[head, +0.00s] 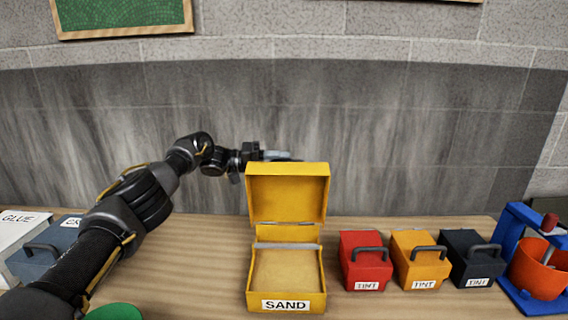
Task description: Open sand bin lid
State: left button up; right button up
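The yellow sand bin (286,303) stands on the table in the middle of the head view, with a label reading SAND on its front. Its lid (287,193) stands upright at the back, swung open, and pale sand (286,270) shows inside. My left arm reaches in from the left. My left gripper (275,156) is behind the top edge of the lid, partly hidden by it, and whether it touches the lid is unclear. Its finger opening cannot be made out. My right gripper is not in view.
Red (366,268), orange (418,268) and dark (468,262) tint boxes with handles stand right of the bin. A blue stand with an orange bucket (540,268) is at the far right. Glue (22,226) and blue-grey (45,252) boxes are at left. A wall closes the back.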

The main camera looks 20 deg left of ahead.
pick_arm(q)
jog(key=b+v, duration=0.3)
jog(key=v, duration=0.7)
jog(key=shift+a, duration=0.15)
